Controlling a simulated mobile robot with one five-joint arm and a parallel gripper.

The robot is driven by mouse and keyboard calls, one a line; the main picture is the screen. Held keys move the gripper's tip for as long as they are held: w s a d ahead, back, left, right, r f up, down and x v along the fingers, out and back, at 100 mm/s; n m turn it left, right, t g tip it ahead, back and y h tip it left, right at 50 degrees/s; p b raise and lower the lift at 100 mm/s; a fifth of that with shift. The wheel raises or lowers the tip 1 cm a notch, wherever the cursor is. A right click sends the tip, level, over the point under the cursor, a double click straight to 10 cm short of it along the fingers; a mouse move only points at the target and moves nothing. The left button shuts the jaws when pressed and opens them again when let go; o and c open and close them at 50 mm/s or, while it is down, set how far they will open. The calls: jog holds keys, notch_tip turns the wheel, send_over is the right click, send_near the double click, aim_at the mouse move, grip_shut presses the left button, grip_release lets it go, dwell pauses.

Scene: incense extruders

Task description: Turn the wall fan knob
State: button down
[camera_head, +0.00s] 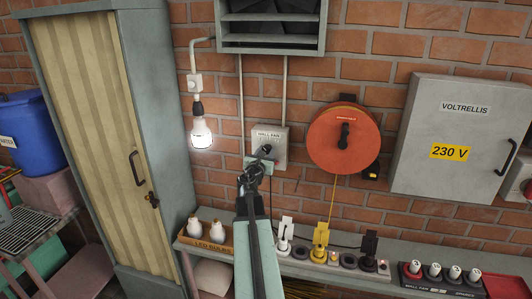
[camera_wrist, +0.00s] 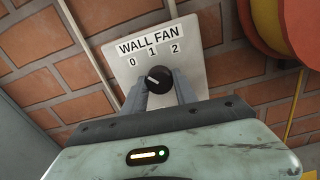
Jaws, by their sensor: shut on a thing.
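The wall fan plate (camera_head: 280,150) is a pale box on the brick wall below the vent. In the wrist view the plate (camera_wrist: 196,50) reads WALL FAN, with 0, 1 and 2 in a row. The round black knob (camera_wrist: 158,80) sits below the numbers; its white mark lies on its upper-left side, toward the 0. My gripper (camera_wrist: 160,88) has one finger on each side of the knob and is shut on it. In the head view my gripper (camera_head: 258,163) reaches up to the plate and partly covers its lower left.
A lit bulb (camera_head: 201,134) hangs to the left, beside a tall cabinet (camera_head: 95,130). An orange cable reel (camera_head: 325,150) and a 230 V box (camera_head: 440,120) are on the wall to the right. A shelf (camera_head: 440,262) with bulbs, plugs and sockets runs below.

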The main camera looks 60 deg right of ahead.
jog(key=m, duration=0.8)
jog(key=shift+a+m, duration=0.1)
jog(key=shift+m, duration=0.2)
jog(key=m, duration=0.4)
jog(key=shift+m, duration=2.2)
jog(key=c, duration=1)
grip_release()
jog(key=shift+o, duration=0.2)
